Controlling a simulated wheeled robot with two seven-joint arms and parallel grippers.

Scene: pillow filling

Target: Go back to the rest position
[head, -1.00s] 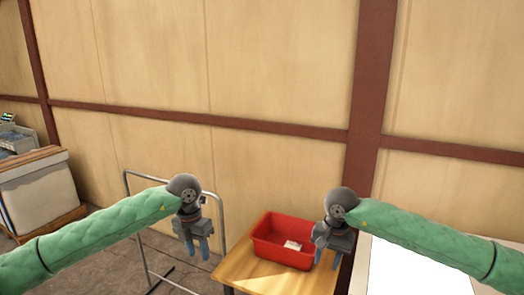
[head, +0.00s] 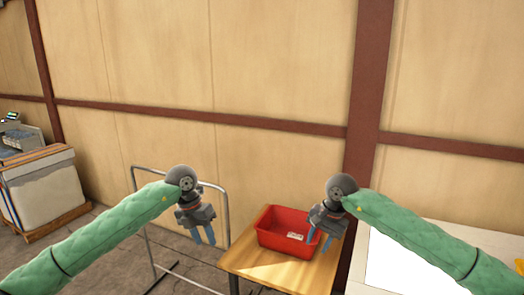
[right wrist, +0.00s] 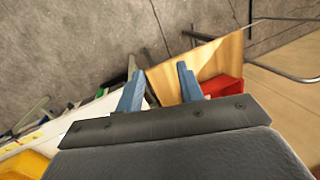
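My left gripper (head: 203,236) hangs fingers down in front of the metal rack in the head view. In the right wrist view the fingers of my right gripper (right wrist: 160,88) are spread and empty. Both arms are raised with the grippers well apart from each other.
The red bin stands on a wooden table (head: 250,268) with a small white label or item at its front. A metal tube rack (head: 224,205) stands left of the table. A white-topped table (head: 400,265) is at right. A large white container (head: 45,190) stands far left.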

